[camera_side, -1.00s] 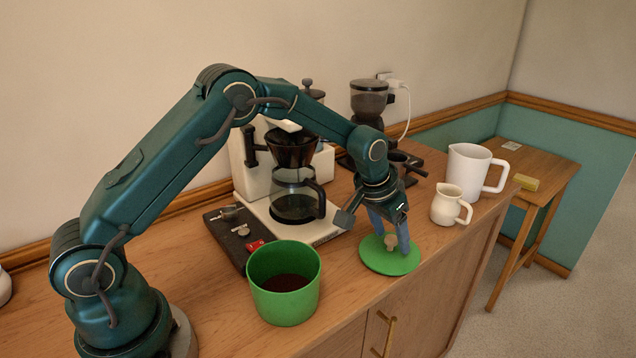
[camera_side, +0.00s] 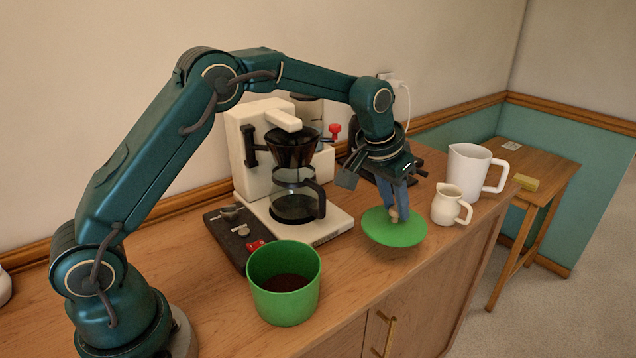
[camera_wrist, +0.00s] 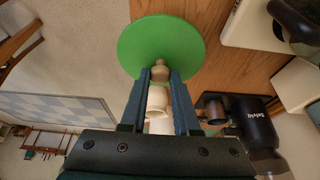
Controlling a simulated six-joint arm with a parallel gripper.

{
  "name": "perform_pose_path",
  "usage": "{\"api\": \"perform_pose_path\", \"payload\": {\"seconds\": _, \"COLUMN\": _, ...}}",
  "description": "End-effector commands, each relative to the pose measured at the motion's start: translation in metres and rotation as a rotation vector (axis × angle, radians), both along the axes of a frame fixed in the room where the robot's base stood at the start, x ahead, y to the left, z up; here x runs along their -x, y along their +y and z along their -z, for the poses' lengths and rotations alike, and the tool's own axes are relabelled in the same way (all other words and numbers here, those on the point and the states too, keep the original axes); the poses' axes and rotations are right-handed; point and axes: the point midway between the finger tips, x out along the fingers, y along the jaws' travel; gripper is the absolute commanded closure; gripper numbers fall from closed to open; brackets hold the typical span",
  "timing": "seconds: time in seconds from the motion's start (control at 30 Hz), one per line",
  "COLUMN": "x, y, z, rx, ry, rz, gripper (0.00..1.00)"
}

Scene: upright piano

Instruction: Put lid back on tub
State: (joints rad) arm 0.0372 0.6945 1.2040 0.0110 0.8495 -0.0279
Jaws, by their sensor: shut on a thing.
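The green lid (camera_side: 393,230) is a round disc with a pale knob on top. My gripper (camera_side: 397,212) is shut on the lid's knob and holds the lid a little above the counter. In the wrist view the green lid (camera_wrist: 160,46) fills the top middle, with its knob (camera_wrist: 160,72) between my two fingers. The green tub (camera_side: 284,290) stands open and upright on the counter, to the left of the lid, with dark brown contents inside. The tub does not show in the wrist view.
The coffee maker (camera_side: 262,160) with its glass carafe (camera_side: 294,206) stands behind the tub. A cream jug (camera_side: 447,205) and a white pitcher (camera_side: 465,172) stand right of the lid. The wooden counter (camera_side: 345,282) is clear between tub and lid.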

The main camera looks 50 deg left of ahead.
Motion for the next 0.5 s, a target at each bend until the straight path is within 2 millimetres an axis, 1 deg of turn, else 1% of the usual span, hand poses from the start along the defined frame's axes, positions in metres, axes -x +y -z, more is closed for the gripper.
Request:
{"api": "perform_pose_path", "payload": {"seconds": 0.03, "x": -0.001, "y": 0.000, "z": -0.010, "rx": 0.000, "ry": -0.006, "rz": 0.000, "gripper": 1.00}}
{"api": "perform_pose_path", "payload": {"seconds": 0.13, "x": -0.001, "y": 0.000, "z": -0.022, "rx": 0.000, "ry": -0.004, "rz": 0.000, "gripper": 1.00}}
{"api": "perform_pose_path", "payload": {"seconds": 0.2, "x": 0.001, "y": 0.000, "z": -0.027, "rx": 0.000, "ry": -0.001, "rz": 0.000, "gripper": 1.00}}
{"api": "perform_pose_path", "payload": {"seconds": 0.27, "x": 0.003, "y": 0.000, "z": -0.028, "rx": 0.000, "ry": 0.001, "rz": 0.000, "gripper": 1.00}}
{"api": "perform_pose_path", "payload": {"seconds": 0.37, "x": 0.009, "y": 0.000, "z": -0.023, "rx": 0.000, "ry": 0.003, "rz": 0.001, "gripper": 1.00}}
{"api": "perform_pose_path", "payload": {"seconds": 0.47, "x": 0.022, "y": 0.001, "z": -0.021, "rx": 0.000, "ry": 0.002, "rz": 0.000, "gripper": 1.00}}
{"api": "perform_pose_path", "payload": {"seconds": 0.5, "x": 0.029, "y": 0.002, "z": -0.021, "rx": 0.000, "ry": 0.001, "rz": -0.002, "gripper": 1.00}}
